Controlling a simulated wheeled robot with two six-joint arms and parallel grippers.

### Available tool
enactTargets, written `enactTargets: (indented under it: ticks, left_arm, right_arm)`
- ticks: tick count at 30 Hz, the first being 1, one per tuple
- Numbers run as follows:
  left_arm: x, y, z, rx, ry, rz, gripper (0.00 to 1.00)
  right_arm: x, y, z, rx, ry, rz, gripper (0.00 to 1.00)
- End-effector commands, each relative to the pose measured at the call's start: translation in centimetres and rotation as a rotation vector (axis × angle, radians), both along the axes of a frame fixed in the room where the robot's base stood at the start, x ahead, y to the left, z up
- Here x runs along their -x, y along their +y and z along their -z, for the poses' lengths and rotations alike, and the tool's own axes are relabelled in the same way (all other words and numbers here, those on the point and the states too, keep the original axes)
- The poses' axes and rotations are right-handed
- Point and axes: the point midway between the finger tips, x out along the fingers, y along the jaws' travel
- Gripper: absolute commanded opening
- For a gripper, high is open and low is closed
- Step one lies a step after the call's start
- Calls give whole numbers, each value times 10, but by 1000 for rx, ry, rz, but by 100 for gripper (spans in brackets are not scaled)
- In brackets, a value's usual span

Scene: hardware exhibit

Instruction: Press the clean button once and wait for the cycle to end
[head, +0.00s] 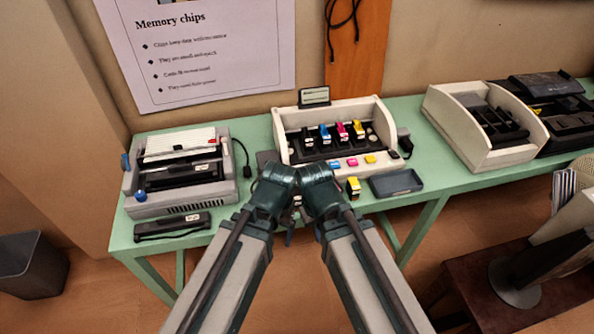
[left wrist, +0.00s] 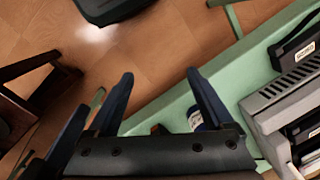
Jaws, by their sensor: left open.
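A cream machine (head: 345,130) stands on the green table, with black, blue, pink and yellow cartridges (head: 335,132) in its recess. Small blue, pink and yellow blocks (head: 352,162) sit on its front ledge. No clean button label is readable, and my wrists cover part of its lower left front. My left gripper (head: 288,225) is below my wrists at the table's front edge, mostly hidden. The left wrist view shows its two dark blue fingers (left wrist: 162,88) spread apart and empty. My right wrist is beside the left one; its jaws cannot be made out.
A grey printer (head: 182,172) stands left, with a dark bar-shaped part (head: 172,228) before it. A loose yellow cartridge (head: 353,187) and dark tray (head: 397,183) lie right of my wrists. A cream open case (head: 482,130) stands further right. A bin (head: 32,265) is on the floor.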

Motion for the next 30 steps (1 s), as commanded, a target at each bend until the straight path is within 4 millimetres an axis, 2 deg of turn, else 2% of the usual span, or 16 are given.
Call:
enactTargets:
  ticks: [1,12,14,30]
  left_arm:
    - [0,0,0,0,0,0,75]
    - [0,0,0,0,0,0,8]
    - [0,0,0,0,0,0,0]
    - [0,0,0,0,0,0,0]
  right_arm:
    - [0,0,0,0,0,0,0]
    - [0,0,0,0,0,0,0]
    - [0,0,0,0,0,0,0]
    - [0,0,0,0,0,0,0]
